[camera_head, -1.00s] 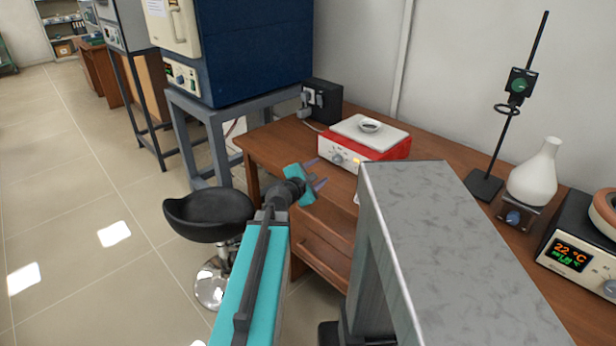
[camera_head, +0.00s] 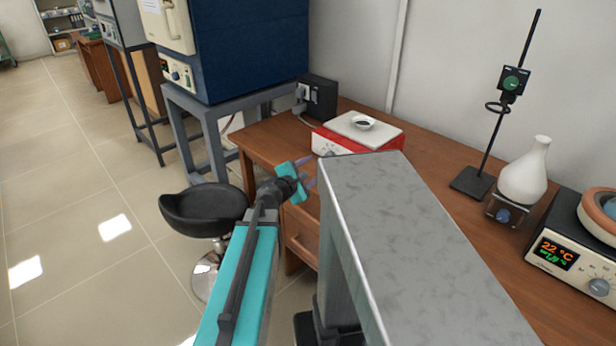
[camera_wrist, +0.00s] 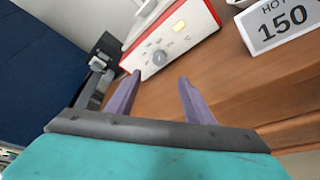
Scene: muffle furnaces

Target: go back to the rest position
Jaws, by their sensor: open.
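My gripper (camera_head: 306,173) is open and empty in the head view, held in the air in front of the wooden bench's left end. In the wrist view its two purple fingers (camera_wrist: 160,92) stand apart with nothing between them. Beyond them is the red and white hot plate (camera_wrist: 172,38), with a small dish (camera_head: 363,123) on its top in the head view. A white sign (camera_wrist: 280,22) reading "HOT 150" stands on the bench to the right in the wrist view.
The wooden bench (camera_head: 432,153) also carries a stand (camera_head: 492,130), a white flask (camera_head: 524,172) and a heater reading 22 °C (camera_head: 560,255). A black stool (camera_head: 204,208) is left of my arm. A blue furnace (camera_head: 255,50) sits on a grey frame. Floor at left is clear.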

